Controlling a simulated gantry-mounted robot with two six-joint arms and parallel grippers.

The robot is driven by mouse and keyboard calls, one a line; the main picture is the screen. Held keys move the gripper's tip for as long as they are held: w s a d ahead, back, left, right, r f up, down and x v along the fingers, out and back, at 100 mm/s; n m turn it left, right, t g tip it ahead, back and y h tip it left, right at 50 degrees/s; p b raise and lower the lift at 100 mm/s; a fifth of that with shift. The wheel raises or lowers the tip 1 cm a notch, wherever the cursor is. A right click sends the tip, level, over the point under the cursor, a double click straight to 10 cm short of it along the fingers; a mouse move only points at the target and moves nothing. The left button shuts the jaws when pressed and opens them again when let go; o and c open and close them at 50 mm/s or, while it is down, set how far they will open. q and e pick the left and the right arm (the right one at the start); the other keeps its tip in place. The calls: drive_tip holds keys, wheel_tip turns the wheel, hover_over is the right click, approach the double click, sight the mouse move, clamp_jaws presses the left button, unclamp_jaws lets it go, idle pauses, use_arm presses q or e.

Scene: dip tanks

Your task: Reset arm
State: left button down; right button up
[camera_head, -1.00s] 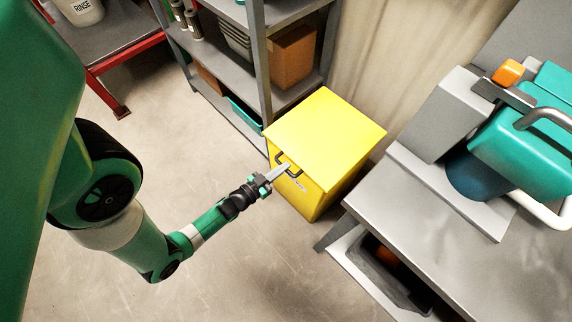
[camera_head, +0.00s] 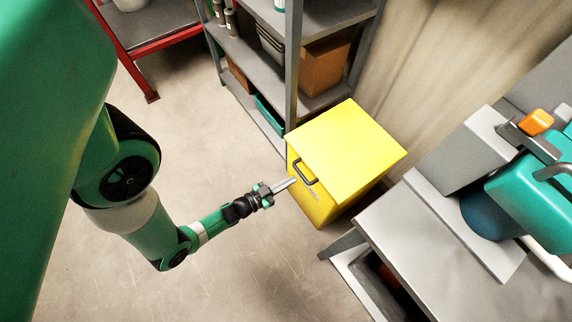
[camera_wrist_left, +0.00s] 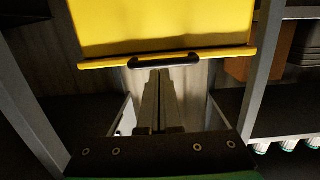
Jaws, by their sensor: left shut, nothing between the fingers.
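My left gripper (camera_head: 284,185) is shut and empty. Its fingers point at the yellow cabinet (camera_head: 350,148), just short of its front face and a little left of the black handle (camera_head: 306,170). In the left wrist view the shut fingers (camera_wrist_left: 159,75) lie together below the dark handle (camera_wrist_left: 165,61) on the yellow cabinet (camera_wrist_left: 165,25). The gripper does not hold the handle. The cabinet looks shut, with its flat top bare. My right gripper is not in view.
A grey shelf unit (camera_head: 292,60) with a cardboard box (camera_head: 326,66) stands behind the cabinet. A grey bench (camera_head: 425,240) with a teal machine (camera_head: 530,190) is at the right. A red-framed table (camera_head: 160,38) is at the upper left. The floor left of the cabinet is clear.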

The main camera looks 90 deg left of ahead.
use_arm(q)
drive_tip(key=s+f, duration=0.1)
drive_tip(key=s+d+f, duration=0.1)
drive_tip(key=f, duration=0.1)
drive_tip(key=shift+s+d, duration=0.15)
drive_tip(key=shift+d, duration=0.05)
